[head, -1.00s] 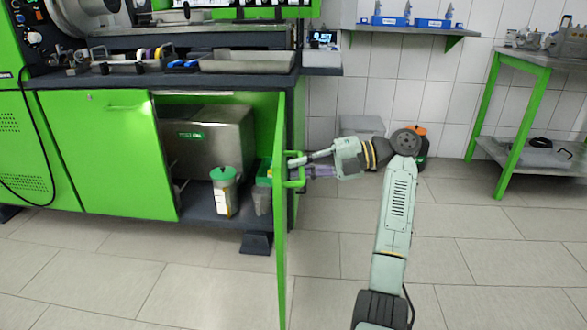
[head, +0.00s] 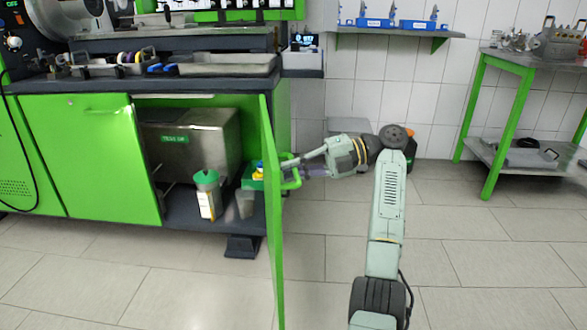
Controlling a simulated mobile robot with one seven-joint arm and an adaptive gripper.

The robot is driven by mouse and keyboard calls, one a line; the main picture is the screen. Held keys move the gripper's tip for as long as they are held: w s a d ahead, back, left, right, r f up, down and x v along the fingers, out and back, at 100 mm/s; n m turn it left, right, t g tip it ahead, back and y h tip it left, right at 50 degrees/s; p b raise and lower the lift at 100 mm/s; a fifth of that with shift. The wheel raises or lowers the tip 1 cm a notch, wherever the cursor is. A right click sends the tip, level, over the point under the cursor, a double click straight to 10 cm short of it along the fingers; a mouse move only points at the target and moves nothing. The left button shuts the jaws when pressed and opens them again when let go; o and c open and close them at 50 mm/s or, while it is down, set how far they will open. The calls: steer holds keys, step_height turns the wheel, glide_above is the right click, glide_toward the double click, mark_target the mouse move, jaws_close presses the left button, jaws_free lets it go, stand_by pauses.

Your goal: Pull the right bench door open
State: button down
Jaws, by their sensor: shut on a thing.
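The right bench door (head: 272,225) is a green panel swung wide open, seen nearly edge-on in the head view. Its green handle (head: 291,181) sticks out on the right side of the panel. My gripper (head: 292,168) is at the handle, shut on it, with my arm reaching in from the right. The fingertips are small and partly hidden by the handle. The open compartment of the bench (head: 175,218) shows left of the door.
Inside stand a steel tank (head: 190,140), a green-lidded container (head: 207,195) and a green box (head: 252,178). The left door (head: 92,160) is shut. A green-legged table (head: 505,120) stands at the right. The floor (head: 340,290) right of the door is clear.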

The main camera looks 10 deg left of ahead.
steer(key=c, duration=1.7)
jaws_free()
steer(key=shift+o, duration=0.2)
steer(key=v, duration=0.7)
steer(key=shift+d, duration=0.3)
steer(key=shift+w, duration=0.1)
